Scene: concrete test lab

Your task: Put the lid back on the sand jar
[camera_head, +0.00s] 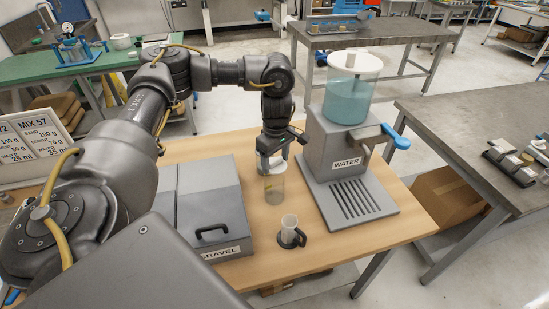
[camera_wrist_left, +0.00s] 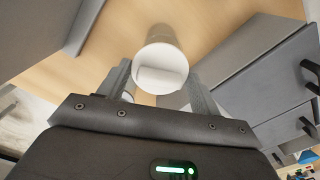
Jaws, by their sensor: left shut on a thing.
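The sand jar (camera_head: 274,191) is a clear, upright cylinder on the wooden table, between the gravel bin and the water dispenser. My left gripper (camera_head: 271,163) points down at the jar's top. In the left wrist view, the white round lid (camera_wrist_left: 160,56) sits between the two fingers (camera_wrist_left: 160,88), which are shut on its raised grip. The jar's tan side (camera_wrist_left: 160,32) shows just beyond the lid. The lid is at or just over the jar's mouth; I cannot tell whether it touches the rim. My right gripper is not in view.
The grey gravel bin (camera_head: 212,205) with a black handle stands left of the jar. The water dispenser (camera_head: 340,155), with a blue lever, stands close on the right. Bare wood (camera_head: 350,235) shows at the front right.

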